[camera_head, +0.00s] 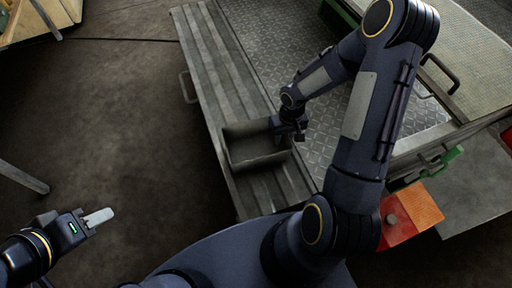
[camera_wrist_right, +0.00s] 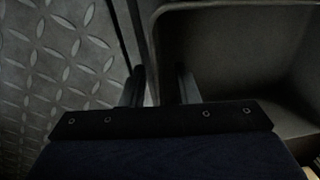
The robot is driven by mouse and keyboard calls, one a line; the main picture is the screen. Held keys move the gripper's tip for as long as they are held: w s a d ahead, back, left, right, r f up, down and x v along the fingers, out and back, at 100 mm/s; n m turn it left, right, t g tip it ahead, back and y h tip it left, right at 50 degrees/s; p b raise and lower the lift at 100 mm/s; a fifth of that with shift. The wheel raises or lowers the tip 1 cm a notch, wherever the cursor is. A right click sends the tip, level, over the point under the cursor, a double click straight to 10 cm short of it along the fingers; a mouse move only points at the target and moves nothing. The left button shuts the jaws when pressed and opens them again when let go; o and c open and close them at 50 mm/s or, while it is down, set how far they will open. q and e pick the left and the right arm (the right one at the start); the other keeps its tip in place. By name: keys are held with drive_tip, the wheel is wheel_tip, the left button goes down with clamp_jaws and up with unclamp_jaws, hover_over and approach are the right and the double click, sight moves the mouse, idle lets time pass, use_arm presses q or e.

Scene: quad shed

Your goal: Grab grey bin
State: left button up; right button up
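The grey bin (camera_head: 252,148) is a small open box on the ribbed metal ledge, in the middle of the head view. Its dark inside fills the right of the right wrist view (camera_wrist_right: 235,55). My right gripper (camera_head: 288,132) is at the bin's right wall. In the right wrist view, its two fingers (camera_wrist_right: 160,85) stand apart, one on each side of the wall, with a small gap showing between them. My left gripper (camera_head: 98,217) is over the floor at lower left, away from the bin; its fingers overlap, so its opening cannot be judged.
The ribbed ledge (camera_head: 205,55) borders a diamond-plate metal bed (camera_head: 285,45) with metal handles at its sides. An orange-red block (camera_head: 412,212) and a green latch (camera_head: 440,163) are at right, near my right arm. Open floor (camera_head: 110,110) lies to the left.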

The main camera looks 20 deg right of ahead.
clamp_jaws()
drive_tip(key=shift+r, duration=0.1)
idle(0.3)
